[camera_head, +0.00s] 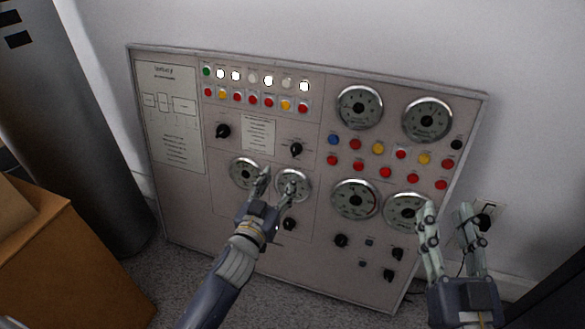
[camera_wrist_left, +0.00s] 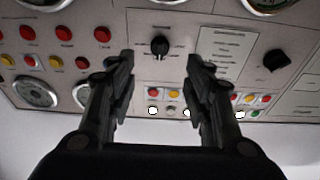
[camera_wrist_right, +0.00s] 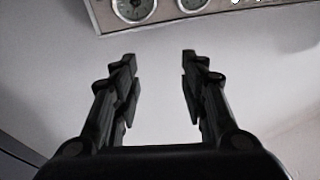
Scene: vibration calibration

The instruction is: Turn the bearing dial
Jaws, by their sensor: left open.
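The grey control panel (camera_head: 265,215) carries several black knobs; their labels are too small to read, so I cannot tell which is the bearing dial. An upper knob (camera_head: 296,149) shows between my left fingers in the left wrist view (camera_wrist_left: 160,46), ahead of the fingertips and apart from them. Another knob (camera_head: 222,131) is at upper left. My left gripper (camera_head: 276,183) is open and empty in front of two lower-left gauges. A lower knob (camera_head: 289,223) is beside it. My right gripper (camera_head: 448,208) is open and empty near the panel's right edge.
Several round gauges (camera_head: 359,106) and rows of coloured buttons (camera_head: 386,172) cover the panel. More knobs (camera_head: 340,240) sit at lower right. A cardboard box (camera_head: 75,260) and a dark cylinder (camera_head: 85,130) stand at left. A wall socket (camera_head: 486,207) is behind my right gripper.

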